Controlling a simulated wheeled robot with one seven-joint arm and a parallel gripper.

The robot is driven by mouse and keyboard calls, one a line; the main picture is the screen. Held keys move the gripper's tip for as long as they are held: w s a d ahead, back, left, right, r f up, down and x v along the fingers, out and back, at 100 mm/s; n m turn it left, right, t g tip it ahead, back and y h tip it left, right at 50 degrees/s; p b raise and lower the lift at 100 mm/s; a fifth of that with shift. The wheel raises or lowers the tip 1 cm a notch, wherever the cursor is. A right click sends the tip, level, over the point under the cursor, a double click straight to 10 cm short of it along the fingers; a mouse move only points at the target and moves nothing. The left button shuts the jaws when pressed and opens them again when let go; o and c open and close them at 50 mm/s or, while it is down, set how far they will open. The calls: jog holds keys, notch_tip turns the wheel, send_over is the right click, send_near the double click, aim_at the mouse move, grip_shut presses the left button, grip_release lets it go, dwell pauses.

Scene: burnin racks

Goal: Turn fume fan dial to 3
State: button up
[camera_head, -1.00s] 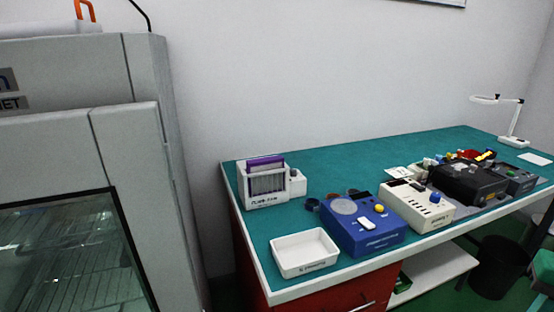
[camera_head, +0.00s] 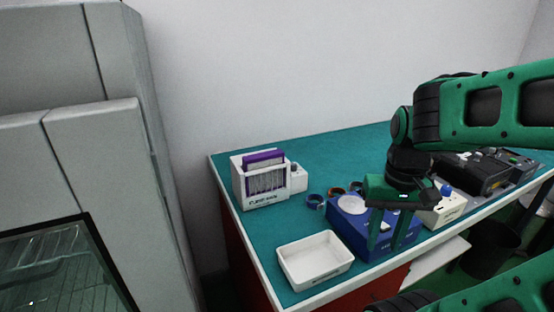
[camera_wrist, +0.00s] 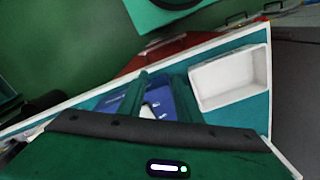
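The likely fume fan is a white box (camera_head: 256,190) with a purple-topped slatted insert, at the left end of the green bench in the head view. Its label is too blurred to read surely. A small white side box with a grey knob (camera_head: 297,169) adjoins its right side; this may be the dial, and its setting cannot be read. My gripper (camera_head: 388,240) hangs fingers-down in front of the blue device (camera_head: 347,232), right of the fan. The fingers are apart with nothing between them. They also show in the wrist view (camera_wrist: 155,98); the fan is out of that view.
An empty white tray (camera_head: 283,270) stands at the bench's front left, also in the wrist view (camera_wrist: 198,88). Small rings (camera_head: 316,201) lie between fan and blue device. A cream device (camera_head: 447,207) and black device (camera_head: 478,172) stand right. A large grey cabinet (camera_head: 75,150) is left.

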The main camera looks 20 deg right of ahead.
jog(key=shift+s+d, duration=0.1)
jog(key=shift+d, duration=0.1)
jog(key=shift+o, duration=1.1)
jog(key=shift+s+r, duration=0.15)
jog(key=shift+s, duration=0.1)
notch_tip(320, 180, up, 10)
jog(key=n, duration=2.2)
send_over(293, 163)
notch_tip(293, 163, down, 10)
jog(key=shift+f, duration=0.1)
